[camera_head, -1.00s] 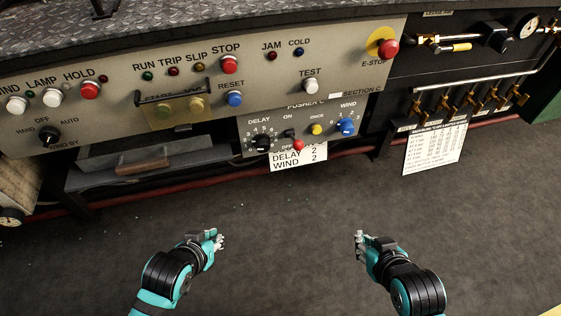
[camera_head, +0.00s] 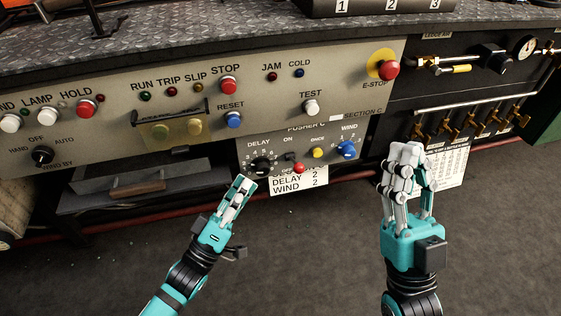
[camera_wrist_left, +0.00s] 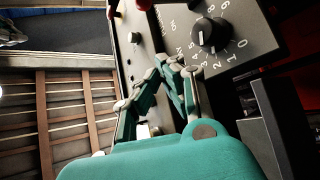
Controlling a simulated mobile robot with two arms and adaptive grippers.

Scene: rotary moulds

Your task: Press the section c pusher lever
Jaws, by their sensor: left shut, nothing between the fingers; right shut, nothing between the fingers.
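The section C pusher panel (camera_head: 330,153) hangs below the main console. Its lever (camera_head: 298,167) has a red ball tip and sits under the ON mark, between the DELAY knob and the yellow ONCE button. The black DELAY knob (camera_head: 260,166) also shows large in the left wrist view (camera_wrist_left: 210,35). My left gripper (camera_head: 244,184) is shut and empty, its fingertips just below and left of the DELAY knob, left of the lever. Whether it touches the panel cannot be told. My right gripper (camera_head: 406,152) is shut and empty, to the right of the panel.
The yellow ONCE button (camera_head: 318,153) and blue WIND knob (camera_head: 347,150) lie right of the lever. A white card (camera_head: 299,184) hangs below it. The E-STOP (camera_head: 388,70) and brass valves (camera_head: 470,125) are at right. Floor below is clear.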

